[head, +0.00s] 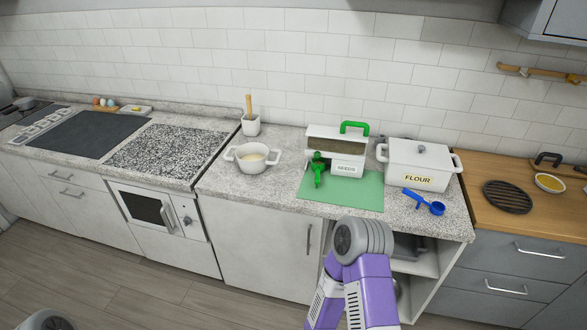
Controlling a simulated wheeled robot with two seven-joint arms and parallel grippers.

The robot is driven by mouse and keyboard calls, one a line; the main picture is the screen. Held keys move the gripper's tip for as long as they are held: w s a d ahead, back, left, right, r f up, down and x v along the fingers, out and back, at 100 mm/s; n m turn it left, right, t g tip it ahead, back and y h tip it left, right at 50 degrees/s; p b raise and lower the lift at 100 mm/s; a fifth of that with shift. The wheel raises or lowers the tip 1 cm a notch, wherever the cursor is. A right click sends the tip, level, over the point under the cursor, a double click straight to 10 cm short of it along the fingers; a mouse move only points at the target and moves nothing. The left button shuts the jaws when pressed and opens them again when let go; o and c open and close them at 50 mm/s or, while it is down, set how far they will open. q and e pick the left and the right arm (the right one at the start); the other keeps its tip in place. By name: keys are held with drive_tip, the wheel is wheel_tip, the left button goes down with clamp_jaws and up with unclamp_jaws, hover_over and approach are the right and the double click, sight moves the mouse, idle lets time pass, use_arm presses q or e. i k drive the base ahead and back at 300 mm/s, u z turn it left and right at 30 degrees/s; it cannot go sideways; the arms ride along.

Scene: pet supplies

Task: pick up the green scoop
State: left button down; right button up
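The green scoop (318,170) lies against the left front of a white bin (345,170), partly over the green mat (350,194) on the speckled counter. The bin has a small printed label, open upper front with brownish contents, and a green handle (354,127) on top. Neither gripper can be made out. A grey round part of mine shows at the bottom left corner.
A white FLOUR container (418,164) and a blue scoop (424,202) stand to the right. A white two-handled pot (253,158) and a utensil cup (250,126) are to the left. A black round grate (507,197) is on the wooden counter.

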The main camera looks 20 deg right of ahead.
sight(318, 164)
drive_tip(key=u, duration=0.2)
drive_tip(key=i, duration=0.9)
drive_tip(key=z, duration=0.2)
